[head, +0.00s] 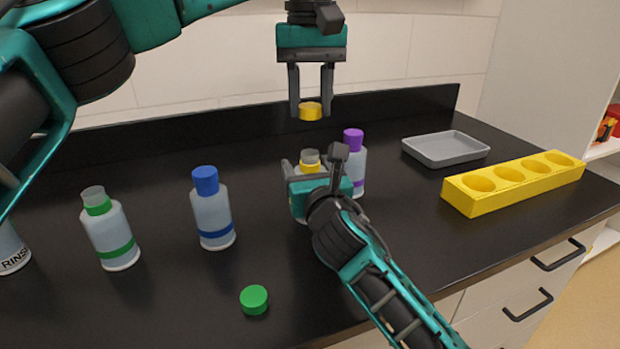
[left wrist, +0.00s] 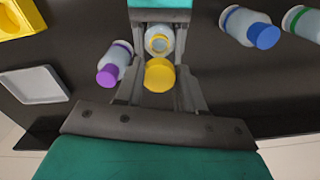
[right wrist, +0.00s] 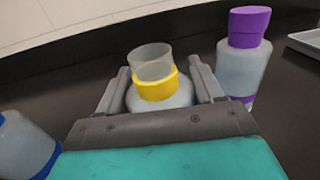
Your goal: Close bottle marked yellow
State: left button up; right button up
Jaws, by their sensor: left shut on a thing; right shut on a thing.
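The bottle marked yellow (head: 308,168) stands upright on the black counter, its clear neck open above a yellow ring; the right wrist view shows the open neck (right wrist: 150,62). My right gripper (head: 296,180) is shut on this bottle's body and hides much of it in the head view. My left gripper (head: 311,108) is shut on the yellow cap (head: 310,111) and holds it above the bottle, apart from the neck. The left wrist view shows the cap (left wrist: 159,75) between the fingers with the open bottle (left wrist: 159,40) below.
A purple-capped bottle (head: 354,160) stands close to the right of the yellow one. A blue-capped bottle (head: 211,208), an open green bottle (head: 109,230) and a loose green cap (head: 254,299) are to the left. A grey tray (head: 445,160) and yellow rack (head: 470,207) are at right.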

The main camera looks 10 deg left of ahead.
pick_arm(q)
send_over(307, 154)
jog(key=shift+d+f, duration=0.15)
jog(key=shift+f, duration=1)
jog(key=shift+d+f, duration=0.15)
jog(key=shift+f, duration=0.95)
jog(key=shift+f, duration=0.1)
jog(key=shift+f, duration=0.8)
jog(key=shift+f, duration=0.6)
jog(key=m, duration=0.5)
jog(key=shift+a, duration=0.15)
jog(key=m, duration=0.4)
jog(key=shift+a+m, duration=0.15)
jog(key=shift+m, duration=0.25)
jog(key=o, duration=1)
